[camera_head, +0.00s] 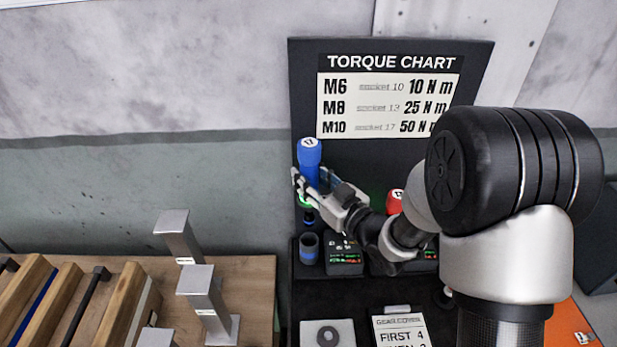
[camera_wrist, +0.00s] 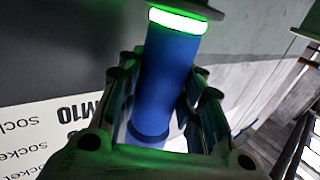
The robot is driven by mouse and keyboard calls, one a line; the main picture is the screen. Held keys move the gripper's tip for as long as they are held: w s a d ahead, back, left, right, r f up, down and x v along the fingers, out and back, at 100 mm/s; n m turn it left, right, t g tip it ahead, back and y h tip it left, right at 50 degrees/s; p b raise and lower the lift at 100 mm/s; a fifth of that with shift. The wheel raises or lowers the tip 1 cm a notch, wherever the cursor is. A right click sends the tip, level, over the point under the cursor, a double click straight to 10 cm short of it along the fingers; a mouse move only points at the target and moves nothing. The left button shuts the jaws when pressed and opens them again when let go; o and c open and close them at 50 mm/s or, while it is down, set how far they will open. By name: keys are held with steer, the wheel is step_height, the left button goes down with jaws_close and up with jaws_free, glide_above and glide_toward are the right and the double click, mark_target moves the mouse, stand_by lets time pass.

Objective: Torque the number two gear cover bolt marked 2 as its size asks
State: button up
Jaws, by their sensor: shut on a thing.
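My gripper (camera_head: 313,190) is shut on a blue driver (camera_head: 309,158) whose cap reads 17. The driver stands upright in front of the dark board, and a green glow shows low on it. Its lower end shows above a blue-banded socket holder (camera_head: 309,247); I cannot tell whether the two touch. In the wrist view the blue driver (camera_wrist: 168,75) runs between the fingers, with a lit green ring near one end. The torque chart (camera_head: 390,95) lists M6 10 N m, M8 25 N m and M10 50 N m. I cannot make out the bolt marked 2.
A red driver (camera_head: 394,202) stands behind my arm. A small display (camera_head: 345,258) sits beside the holder. A card (camera_head: 400,330) reads gear cover, first 4. A grey plate with a dark ring (camera_head: 327,336) lies nearby. Metal posts (camera_head: 203,290) stand on the wooden bench at left.

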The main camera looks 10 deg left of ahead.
mark_target(309, 222)
step_height(309, 222, down, 13)
steer(key=b, duration=1.2)
steer(key=shift+r, duration=0.15)
steer(key=shift+f, duration=1.5)
steer(key=o, duration=1.3)
steer(key=shift+f, duration=0.1)
